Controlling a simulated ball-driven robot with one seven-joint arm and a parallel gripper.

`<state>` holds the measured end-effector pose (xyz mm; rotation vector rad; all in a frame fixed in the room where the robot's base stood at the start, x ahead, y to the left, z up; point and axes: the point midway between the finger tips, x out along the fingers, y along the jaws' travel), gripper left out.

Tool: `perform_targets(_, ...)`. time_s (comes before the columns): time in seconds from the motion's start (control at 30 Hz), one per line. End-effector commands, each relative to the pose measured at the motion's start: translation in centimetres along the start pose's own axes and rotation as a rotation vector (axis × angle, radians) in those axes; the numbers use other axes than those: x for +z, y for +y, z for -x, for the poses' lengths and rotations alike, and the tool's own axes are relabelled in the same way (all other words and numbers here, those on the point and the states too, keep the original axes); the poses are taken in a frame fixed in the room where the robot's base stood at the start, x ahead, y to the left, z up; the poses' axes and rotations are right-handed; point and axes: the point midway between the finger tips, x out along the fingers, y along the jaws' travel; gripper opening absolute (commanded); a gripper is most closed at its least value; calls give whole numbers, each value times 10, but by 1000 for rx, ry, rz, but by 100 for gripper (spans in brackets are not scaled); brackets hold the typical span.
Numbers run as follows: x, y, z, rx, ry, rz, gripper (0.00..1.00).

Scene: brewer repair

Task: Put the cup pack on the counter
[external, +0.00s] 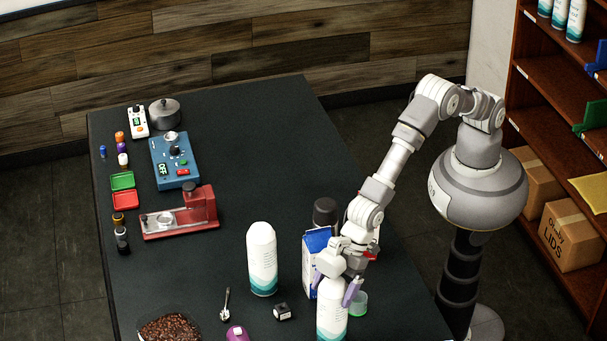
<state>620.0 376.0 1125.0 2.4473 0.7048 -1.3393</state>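A white cup pack (331,318) with a teal pattern is upright at the bottom edge of the external view, its lower end cut off by the frame. My gripper (335,286) points down over its top, with one purple finger on each side. The fingers look closed against the pack's sides. Whether the pack's base touches the counter cannot be seen. A second, similar cup pack (262,258) stands upright on the dark counter (250,130), left of my gripper.
A blue-and-white carton (315,245), a dark cylinder (325,211) and a green-rimmed container (358,303) crowd my gripper. A small black box (282,312), a spoon (226,303) and a bowl of beans (169,329) lie to the left. The counter's middle is clear.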

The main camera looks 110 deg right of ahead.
Motion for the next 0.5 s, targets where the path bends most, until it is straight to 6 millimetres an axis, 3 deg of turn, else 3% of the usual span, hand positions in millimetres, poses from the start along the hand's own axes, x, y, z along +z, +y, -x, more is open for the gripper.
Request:
perform_targets(0.33,-3,0,6,0,1,0,100)
perform_targets(0.5,-3,0,38,0,3,0,100)
